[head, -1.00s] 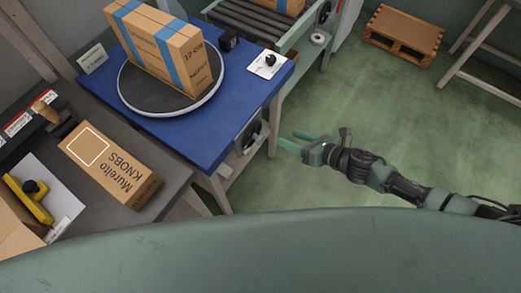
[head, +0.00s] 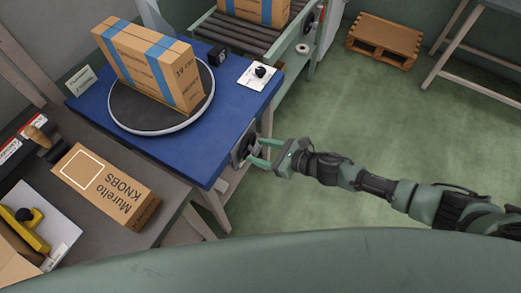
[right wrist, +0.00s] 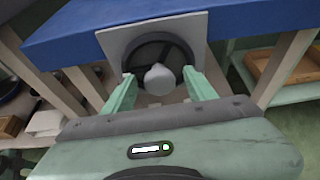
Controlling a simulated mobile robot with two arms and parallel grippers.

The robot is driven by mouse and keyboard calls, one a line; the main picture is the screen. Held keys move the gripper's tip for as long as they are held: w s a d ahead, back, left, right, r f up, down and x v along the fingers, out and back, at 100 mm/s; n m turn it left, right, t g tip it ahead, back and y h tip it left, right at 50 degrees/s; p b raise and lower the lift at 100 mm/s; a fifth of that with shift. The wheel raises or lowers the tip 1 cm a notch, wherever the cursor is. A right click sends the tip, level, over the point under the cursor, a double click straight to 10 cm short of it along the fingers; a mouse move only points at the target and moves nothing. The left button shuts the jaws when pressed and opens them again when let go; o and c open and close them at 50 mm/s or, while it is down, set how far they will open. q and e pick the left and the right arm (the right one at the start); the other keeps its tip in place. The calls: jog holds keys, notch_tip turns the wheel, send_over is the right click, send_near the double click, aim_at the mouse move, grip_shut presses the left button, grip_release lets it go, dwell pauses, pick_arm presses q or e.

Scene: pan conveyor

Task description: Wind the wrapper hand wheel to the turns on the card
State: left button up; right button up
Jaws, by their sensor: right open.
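The hand wheel (right wrist: 178,53) is a dark spoked wheel on a grey plate at the side of the blue turntable table (head: 222,143). It also shows in the head view (head: 246,146). My right gripper (head: 264,153) is open in front of the wheel. In the right wrist view its two green fingers (right wrist: 160,84) stand either side of a pale rounded knob (right wrist: 159,78); I cannot tell whether they touch it. A brown box with blue straps (head: 155,66) stands on the round turntable (head: 126,122). A small white card (head: 82,80) stands at the table's left edge; its writing is too small to read. My left gripper is not in view.
A box marked Murelto KNOBS (head: 104,187) lies on the grey bench (head: 160,215) at left, near a yellow tool (head: 26,232). A roller conveyor (head: 240,33) stands behind. A wooden pallet (head: 384,40) lies on the open green floor at right.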

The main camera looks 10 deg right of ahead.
grip_shut()
jog(key=shift+w+d+f+m+g+y+b, duration=0.15)
jog(key=shift+m+g+y+b, duration=0.45)
jog(key=shift+m+b, duration=0.45)
jog(key=shift+w+m+g+y+b, duration=0.1)
jog(key=shift+m+g+y+b, duration=0.5)
jog(key=shift+m, duration=0.75)
